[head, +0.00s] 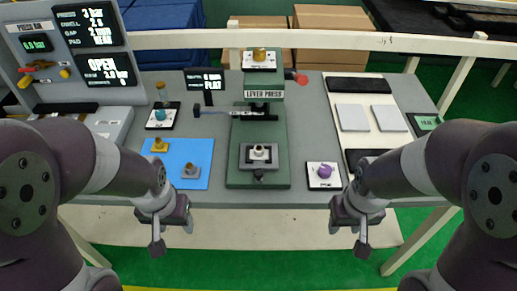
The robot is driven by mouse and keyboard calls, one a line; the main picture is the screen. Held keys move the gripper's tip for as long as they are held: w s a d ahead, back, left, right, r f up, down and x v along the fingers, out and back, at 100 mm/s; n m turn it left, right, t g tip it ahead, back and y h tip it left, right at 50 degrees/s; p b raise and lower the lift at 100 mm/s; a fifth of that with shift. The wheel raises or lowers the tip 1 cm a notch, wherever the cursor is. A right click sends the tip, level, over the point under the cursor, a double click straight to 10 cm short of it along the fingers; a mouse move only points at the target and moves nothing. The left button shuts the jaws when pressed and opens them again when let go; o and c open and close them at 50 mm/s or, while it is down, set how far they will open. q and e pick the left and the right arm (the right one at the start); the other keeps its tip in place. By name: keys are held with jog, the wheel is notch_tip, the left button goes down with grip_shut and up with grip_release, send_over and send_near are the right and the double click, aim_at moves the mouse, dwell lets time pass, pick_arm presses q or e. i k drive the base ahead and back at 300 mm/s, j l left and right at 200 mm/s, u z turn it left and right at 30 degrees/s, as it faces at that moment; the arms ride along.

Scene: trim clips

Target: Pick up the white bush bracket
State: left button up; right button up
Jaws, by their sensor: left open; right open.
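A small whitish bush-shaped piece (258,152) sits upright in the dark square holder on the bed of the green lever press (235,168); it looks most like the white bush bracket. On the blue mat (201,148) to its left stand a yellow bracket (158,145) and a grey bracket (191,170) with a brass-coloured top. My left gripper (172,229) is open and empty, in front of the table's near edge below the blue mat. My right gripper (348,231) is open and empty at the near edge, below and right of the purple piece. Neither touches a part.
A purple piece (324,171) and a teal piece (160,115) sit on white-and-black pads. The press column and red-knobbed lever (299,78) rise mid-table. A control panel (82,45) stands at left; a pale board (369,117) with grey plates lies at right.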

aim_at(254, 154)
jog(key=j+z, duration=0.1)
jog(key=z, duration=0.25)
jog(key=i+j+z, duration=0.1)
jog(key=z, duration=0.25)
jog(key=j+z, duration=0.15)
jog(key=z, duration=0.2)
jog(key=j+z, duration=0.4)
jog(key=j, duration=0.5)
jog(key=j+z, duration=0.35)
jog(key=j, duration=0.6)
jog(key=k+j, duration=0.1)
jog(key=j, duration=0.25)
